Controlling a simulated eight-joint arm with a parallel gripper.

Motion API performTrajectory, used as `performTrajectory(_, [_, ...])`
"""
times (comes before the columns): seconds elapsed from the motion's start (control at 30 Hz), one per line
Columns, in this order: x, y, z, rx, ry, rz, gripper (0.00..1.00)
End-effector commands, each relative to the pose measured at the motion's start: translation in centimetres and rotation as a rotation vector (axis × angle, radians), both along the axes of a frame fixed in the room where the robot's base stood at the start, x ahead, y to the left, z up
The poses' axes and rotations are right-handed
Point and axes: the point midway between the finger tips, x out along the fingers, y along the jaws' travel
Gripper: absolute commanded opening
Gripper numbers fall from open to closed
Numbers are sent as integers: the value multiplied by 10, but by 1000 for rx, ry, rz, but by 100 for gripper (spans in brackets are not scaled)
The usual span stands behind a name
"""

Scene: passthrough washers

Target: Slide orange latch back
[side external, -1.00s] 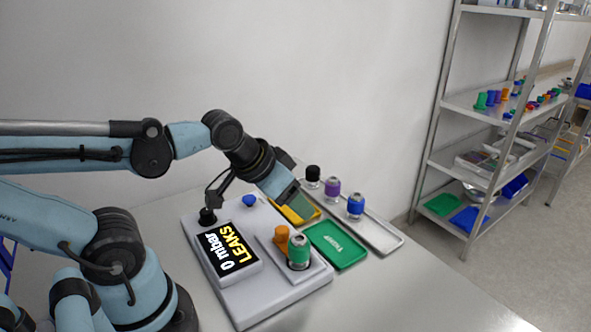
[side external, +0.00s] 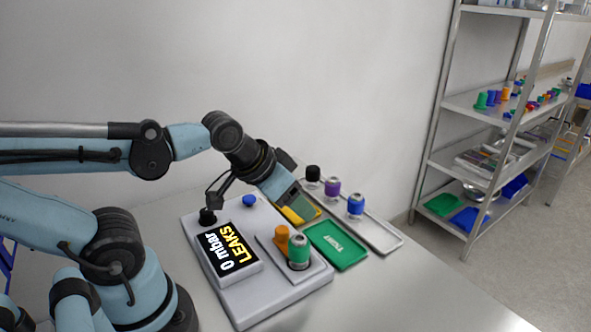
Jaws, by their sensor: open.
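The orange latch (side external: 282,238) stands on the grey test device (side external: 262,297), right against the left side of a green-topped part (side external: 299,250). The part sits upright in the device's recessed area. My gripper (side external: 211,203) is at the back left of the device, its dark fingers pointing down around or just above a black knob (side external: 207,216). It is open and well to the left of the latch. Whether the fingers touch the knob cannot be told.
The device's screen (side external: 228,248) reads "0 mbar LEAKS". A blue button (side external: 249,201) is behind it. Shelves (side external: 480,104) stand farther right.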

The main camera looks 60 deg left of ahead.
Motion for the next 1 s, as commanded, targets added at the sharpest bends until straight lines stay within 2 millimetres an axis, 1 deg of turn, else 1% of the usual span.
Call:
performTrajectory(0.07, [0,0,0,-3,6,6,57])
performTrajectory(0.17, [1,3,4,-33,55,60,57])
performTrajectory(0.27, [1,8,12,-94,161,181,57])
performTrajectory(0.5, [-3,23,35,-216,458,567,57])
performTrajectory(0.6, [-5,26,42,-235,537,681,57])
performTrajectory(0.7, [-7,28,45,-242,579,745,57])
performTrajectory(0.77, [-7,29,45,-244,588,760,57])
performTrajectory(0.87, [-7,29,39,-244,591,765,57])
performTrajectory(1.0, [-8,29,23,-244,590,762,57])
